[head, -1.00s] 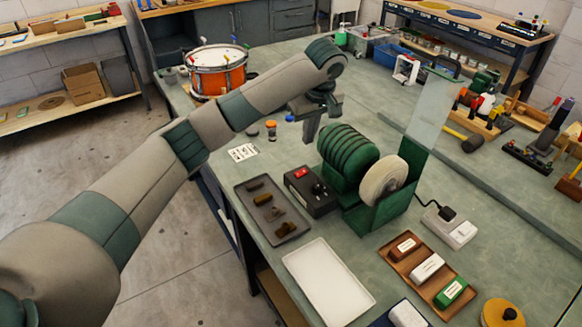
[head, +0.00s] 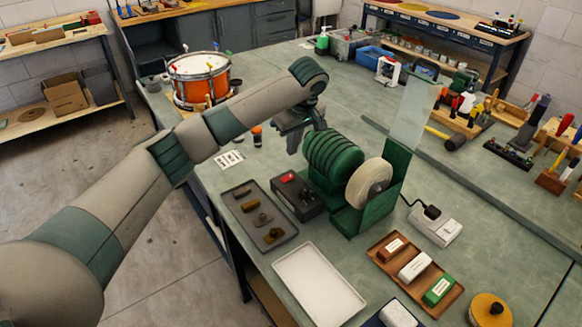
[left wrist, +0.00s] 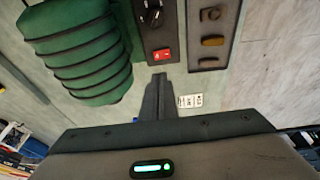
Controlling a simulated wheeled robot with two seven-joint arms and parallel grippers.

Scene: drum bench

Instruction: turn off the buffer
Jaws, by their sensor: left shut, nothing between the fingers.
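The buffer has a ribbed green motor (head: 333,158) and a pale round buffing wheel (head: 370,184) on the bench. Its dark control box (head: 300,198) stands just left of the motor, with a red switch (head: 289,177) and a black knob. In the left wrist view the red switch (left wrist: 161,54) lies just beyond the fingertips, with the black knob (left wrist: 152,17) farther off. My left gripper (head: 292,150) is shut and empty, behind the box near the motor's far end. In the left wrist view its fingers (left wrist: 158,78) point at the switch; I cannot tell contact. My right gripper is out of view.
A dark tray (head: 245,200) with small brown blocks lies left of the box. A white tray (head: 318,284) and a wooden tray of bars (head: 415,266) are in front. A clear shield (head: 412,115) stands behind the wheel. An orange drum (head: 198,80) sits at the far left.

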